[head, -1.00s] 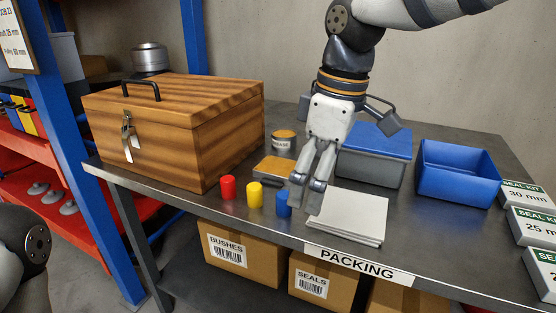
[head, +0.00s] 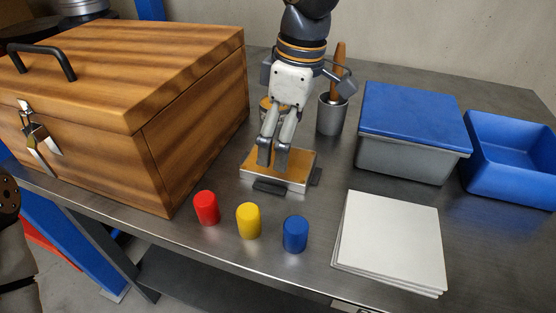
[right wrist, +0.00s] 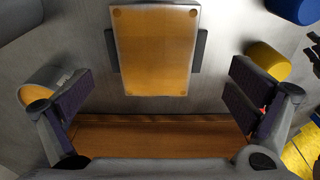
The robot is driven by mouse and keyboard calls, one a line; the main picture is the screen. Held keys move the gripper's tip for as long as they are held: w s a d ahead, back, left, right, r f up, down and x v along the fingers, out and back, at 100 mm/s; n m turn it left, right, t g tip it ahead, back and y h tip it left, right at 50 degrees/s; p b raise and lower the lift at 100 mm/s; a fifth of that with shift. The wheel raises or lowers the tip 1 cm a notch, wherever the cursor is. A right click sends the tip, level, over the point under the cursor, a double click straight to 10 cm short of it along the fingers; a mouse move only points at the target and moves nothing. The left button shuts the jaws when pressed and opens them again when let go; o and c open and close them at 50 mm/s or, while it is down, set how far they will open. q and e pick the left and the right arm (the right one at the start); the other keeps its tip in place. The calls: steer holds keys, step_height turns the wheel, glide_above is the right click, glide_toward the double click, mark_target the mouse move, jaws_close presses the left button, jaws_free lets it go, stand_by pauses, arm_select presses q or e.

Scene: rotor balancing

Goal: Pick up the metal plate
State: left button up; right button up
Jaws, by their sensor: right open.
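The metal plate (head: 294,177) is a flat rectangle with silvery edges and a brass-coloured top, with a dark piece at two opposite sides. It lies on the table between the wooden chest and the blue-lidded box. My right gripper (head: 272,160) points down over the plate and hides part of it. In the right wrist view the plate (right wrist: 155,50) lies ahead of the spread, empty fingers of the gripper (right wrist: 160,100). Whether they touch it is unclear. My left gripper is out of view.
Red (head: 206,208), yellow (head: 248,221) and blue (head: 295,234) cylinders stand in front. The wooden chest (head: 190,110) is left, a grey cup (head: 332,116) behind, and a blue-lidded box (head: 414,120), blue bin (head: 515,185) and white square stack (head: 390,238) right.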

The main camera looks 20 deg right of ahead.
steer(key=f, duration=0.3)
steer(key=w+f, duration=0.1)
steer(key=f, duration=0.1)
steer(key=shift+a, duration=0.25)
steer(key=shift+r, duration=0.1)
steer(key=c, duration=1.8)
